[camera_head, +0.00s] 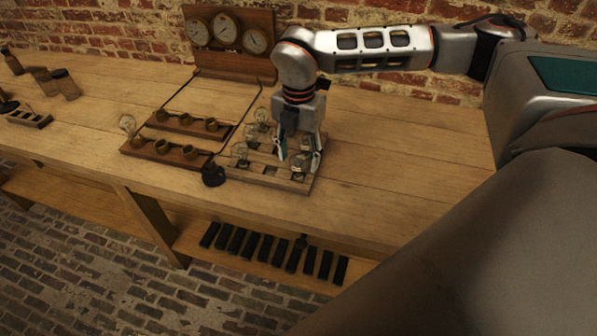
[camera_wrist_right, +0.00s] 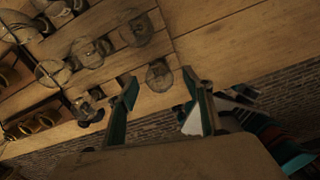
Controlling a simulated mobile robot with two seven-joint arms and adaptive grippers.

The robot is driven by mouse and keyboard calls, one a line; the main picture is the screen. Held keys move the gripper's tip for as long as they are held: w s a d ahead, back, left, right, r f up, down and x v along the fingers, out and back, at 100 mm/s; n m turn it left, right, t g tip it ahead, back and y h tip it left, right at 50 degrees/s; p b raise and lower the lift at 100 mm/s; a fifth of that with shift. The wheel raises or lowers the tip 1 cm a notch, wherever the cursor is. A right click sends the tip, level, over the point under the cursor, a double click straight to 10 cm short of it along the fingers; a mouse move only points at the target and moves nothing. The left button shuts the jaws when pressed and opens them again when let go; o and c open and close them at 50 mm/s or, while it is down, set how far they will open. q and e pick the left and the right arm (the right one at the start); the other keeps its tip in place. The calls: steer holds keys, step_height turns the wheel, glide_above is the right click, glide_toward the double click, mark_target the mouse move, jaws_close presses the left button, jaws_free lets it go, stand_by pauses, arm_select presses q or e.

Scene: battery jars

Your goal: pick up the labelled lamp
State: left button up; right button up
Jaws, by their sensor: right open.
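My right gripper (camera_head: 298,160) reaches down over the wooden lamp tray (camera_head: 270,181) on the bench, with its fingers apart. In the right wrist view, the open fingers (camera_wrist_right: 164,92) have a clear glass lamp (camera_wrist_right: 159,74) ahead of and between their tips, apart from both. In the head view, a lamp (camera_head: 302,164) shows partly behind the fingers at the tray's right end. Other glass lamps stand in the tray, one at its left (camera_head: 240,154) and one at its back (camera_head: 262,115). I cannot tell which lamp carries a label. My left gripper is out of view.
Two wooden socket strips (camera_head: 165,153) stand left of the tray, one holding a lamp (camera_head: 128,124). A small black object (camera_head: 213,174) sits at the tray's left corner. A gauge board (camera_head: 233,66) stands behind. The bench right of the tray is clear.

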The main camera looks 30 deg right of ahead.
steer(key=c, duration=1.1)
steer(key=shift+r, duration=0.15)
